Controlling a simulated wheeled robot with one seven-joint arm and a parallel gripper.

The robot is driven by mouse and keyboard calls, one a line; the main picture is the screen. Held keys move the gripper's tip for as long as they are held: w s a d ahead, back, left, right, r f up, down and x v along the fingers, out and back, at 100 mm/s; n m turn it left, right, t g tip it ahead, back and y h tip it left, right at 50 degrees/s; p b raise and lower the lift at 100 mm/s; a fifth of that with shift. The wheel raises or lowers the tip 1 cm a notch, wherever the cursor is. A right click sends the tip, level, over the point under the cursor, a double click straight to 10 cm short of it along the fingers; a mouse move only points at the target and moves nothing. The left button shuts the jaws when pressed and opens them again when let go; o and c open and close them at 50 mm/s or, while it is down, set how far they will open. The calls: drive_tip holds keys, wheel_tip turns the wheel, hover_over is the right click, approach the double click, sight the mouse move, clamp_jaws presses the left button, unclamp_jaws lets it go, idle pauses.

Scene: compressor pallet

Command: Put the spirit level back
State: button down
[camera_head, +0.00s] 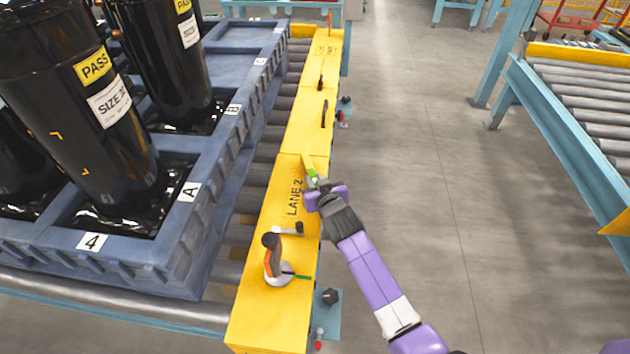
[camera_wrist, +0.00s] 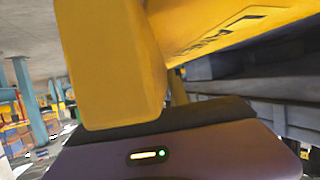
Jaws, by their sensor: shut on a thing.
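The spirit level (camera_head: 308,166) is a short yellow bar with a green patch, seen in the camera_head view beside the lettering "LANE 2". My gripper (camera_head: 317,183) is shut on it at the right edge of the yellow rail top (camera_head: 285,305). In the camera_wrist view the level (camera_wrist: 108,62) is a big yellow block close to the lens, standing up from my gripper (camera_wrist: 165,120). The yellow surface with lettering (camera_wrist: 235,25) passes behind it. Whether the level touches the rail top, I cannot tell. My gripper hides its lower end.
On the rail top nearer me stand an orange and black handled tool (camera_head: 272,258) with a pale round base and a small grey-black tool (camera_head: 288,229). Dark tools (camera_head: 323,114) lie farther along. A blue pallet (camera_head: 215,165) with black wrapped compressors (camera_head: 75,110) is left; the right floor is open.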

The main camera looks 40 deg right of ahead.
drive_tip(key=c, duration=1.2)
unclamp_jaws()
drive_tip(key=shift+o, duration=0.2)
drive_tip(key=shift+f, duration=0.1)
drive_tip(key=shift+s, duration=0.15)
drive_tip(key=p+v, duration=0.1)
drive_tip(key=v, duration=0.6)
drive_tip(key=shift+s+a+r+p, duration=0.2)
drive_tip(key=shift+r+p, duration=0.05)
drive_tip(key=shift+p, duration=0.05)
